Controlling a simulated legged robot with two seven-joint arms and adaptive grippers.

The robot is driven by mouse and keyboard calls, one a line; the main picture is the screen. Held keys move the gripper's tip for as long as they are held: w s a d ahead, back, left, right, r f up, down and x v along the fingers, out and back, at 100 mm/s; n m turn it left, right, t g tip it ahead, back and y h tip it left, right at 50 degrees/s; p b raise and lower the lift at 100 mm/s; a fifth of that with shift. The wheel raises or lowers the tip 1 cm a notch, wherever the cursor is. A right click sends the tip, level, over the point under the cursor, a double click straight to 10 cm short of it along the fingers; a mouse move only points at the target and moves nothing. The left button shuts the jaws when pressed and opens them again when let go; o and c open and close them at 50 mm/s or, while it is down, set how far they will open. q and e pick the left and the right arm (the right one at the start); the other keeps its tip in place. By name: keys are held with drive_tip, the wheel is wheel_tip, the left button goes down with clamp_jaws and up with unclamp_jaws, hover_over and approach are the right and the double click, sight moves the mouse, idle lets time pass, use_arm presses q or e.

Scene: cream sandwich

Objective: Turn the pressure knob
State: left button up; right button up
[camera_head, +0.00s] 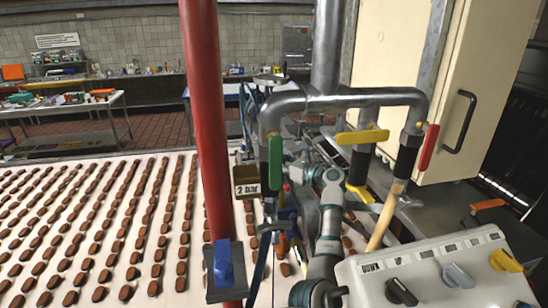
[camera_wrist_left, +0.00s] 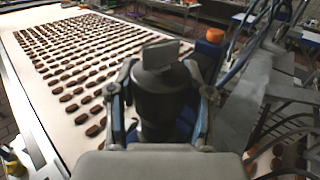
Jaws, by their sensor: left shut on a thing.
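The pressure knob (camera_wrist_left: 160,95) is a dark, round body with a flat grey handle on top, in the middle of the left wrist view. My left gripper (camera_wrist_left: 163,78) is shut on it, with one finger on each side of the dark body. In the head view a small "2 bar" sign (camera_head: 247,188) hangs beside the pipes. My grey arm reaches up among the pipes there, and the knob and fingertips are too cluttered to make out. My right gripper is not in view.
A red post (camera_head: 207,120) stands left of my arm. Grey pipes with a green lever (camera_head: 275,162), a yellow lever (camera_head: 362,136) and a red lever (camera_head: 427,147) crowd above. A control panel (camera_head: 440,285) sits lower right. A white belt (camera_head: 90,165) carries rows of brown pieces.

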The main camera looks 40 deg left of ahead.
use_arm(q)
drive_tip(key=shift+w+d+r, duration=0.1)
drive_tip(key=shift+d+r, duration=0.1)
drive_tip(key=shift+r, duration=0.15)
